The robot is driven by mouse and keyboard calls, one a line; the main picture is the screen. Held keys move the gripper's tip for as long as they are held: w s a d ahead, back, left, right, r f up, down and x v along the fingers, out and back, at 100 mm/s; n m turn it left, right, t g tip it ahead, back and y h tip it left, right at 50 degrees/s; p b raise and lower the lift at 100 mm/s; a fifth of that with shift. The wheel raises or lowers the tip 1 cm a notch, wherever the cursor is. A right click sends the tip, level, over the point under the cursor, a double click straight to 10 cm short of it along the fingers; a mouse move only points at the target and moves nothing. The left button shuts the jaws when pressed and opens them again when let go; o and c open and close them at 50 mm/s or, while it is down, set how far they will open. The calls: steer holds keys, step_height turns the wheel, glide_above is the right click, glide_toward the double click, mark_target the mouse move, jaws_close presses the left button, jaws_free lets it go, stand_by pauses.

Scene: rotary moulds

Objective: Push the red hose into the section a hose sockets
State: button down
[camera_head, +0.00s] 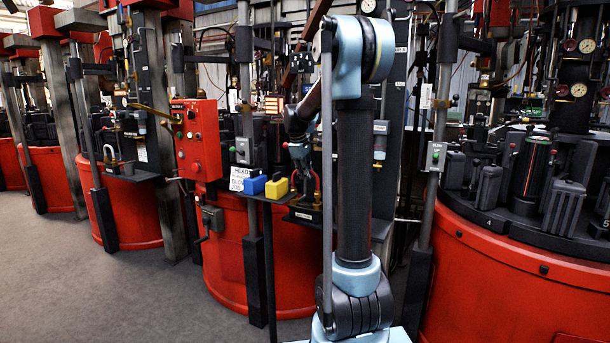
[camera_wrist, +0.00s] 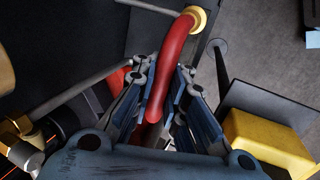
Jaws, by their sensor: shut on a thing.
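The red hose (camera_wrist: 176,58) shows in the wrist view as a curved tube. Its upper end meets a brass-coloured ring fitting (camera_wrist: 203,19), and its lower part runs down between my fingers. My gripper (camera_wrist: 164,74) is shut on the hose, with one finger on each side. In the head view, the red hose (camera_head: 317,187) is a small loop beside the end of my arm, above a dark shelf on the machine. The section a sockets cannot be told apart for certain.
A yellow block (camera_wrist: 262,140), a padlock-like body, sits close to the right of my gripper. It also shows in the head view (camera_head: 277,188) beside a blue one (camera_head: 251,186). Brass fittings (camera_wrist: 18,132) lie at the left. A red control box (camera_head: 196,139) stands left.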

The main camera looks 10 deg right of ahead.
steer(key=shift+f, duration=1)
steer(key=c, duration=1.5)
jaws_free()
